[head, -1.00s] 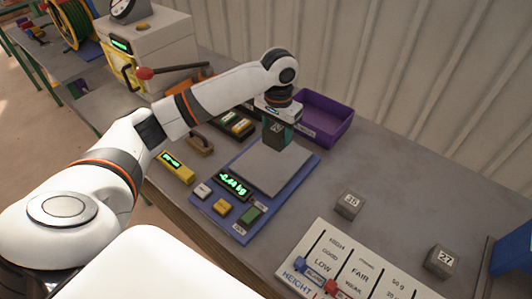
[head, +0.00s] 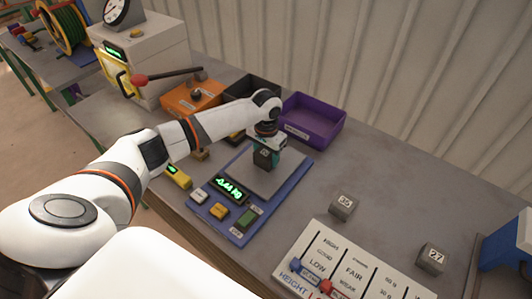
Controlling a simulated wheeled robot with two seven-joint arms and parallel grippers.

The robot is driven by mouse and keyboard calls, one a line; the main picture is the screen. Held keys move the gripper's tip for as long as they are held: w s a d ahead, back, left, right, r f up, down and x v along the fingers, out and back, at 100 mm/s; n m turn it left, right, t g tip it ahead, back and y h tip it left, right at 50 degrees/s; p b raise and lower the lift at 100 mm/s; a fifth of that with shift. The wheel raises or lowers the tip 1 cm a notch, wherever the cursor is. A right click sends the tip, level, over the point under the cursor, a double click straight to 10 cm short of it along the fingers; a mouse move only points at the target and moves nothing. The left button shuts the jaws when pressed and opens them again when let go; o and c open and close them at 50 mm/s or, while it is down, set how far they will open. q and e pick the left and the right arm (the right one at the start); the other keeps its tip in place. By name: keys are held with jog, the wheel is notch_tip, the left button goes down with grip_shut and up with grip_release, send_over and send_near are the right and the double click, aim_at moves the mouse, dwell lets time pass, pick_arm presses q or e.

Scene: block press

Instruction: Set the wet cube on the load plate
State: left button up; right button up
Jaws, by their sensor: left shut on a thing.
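A dark cube (head: 265,159), with a mark on its face, is held in my left gripper (head: 267,149), which points down and is shut on it. The cube is over the far part of the grey square plate (head: 268,184) on the blue scale (head: 238,236). I cannot tell whether its underside touches the plate. The scale's green display (head: 229,187) seems to read about -0.44 kg. My right gripper is not in view.
A purple tray (head: 318,124), a black tray and an orange tray (head: 190,100) stand behind. Grey cubes marked 35 (head: 342,207) and 27 (head: 432,258) sit on the right, near a white chart board (head: 350,270). A lever machine (head: 150,62) stands back left.

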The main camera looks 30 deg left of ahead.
aim_at(266, 152)
pick_arm(q)
jog(key=o, duration=1.3)
jog(key=shift+f, duration=0.1)
notch_tip(266, 152, up, 12)
jog(key=shift+r+b, duration=0.15)
jog(key=shift+b, duration=0.75)
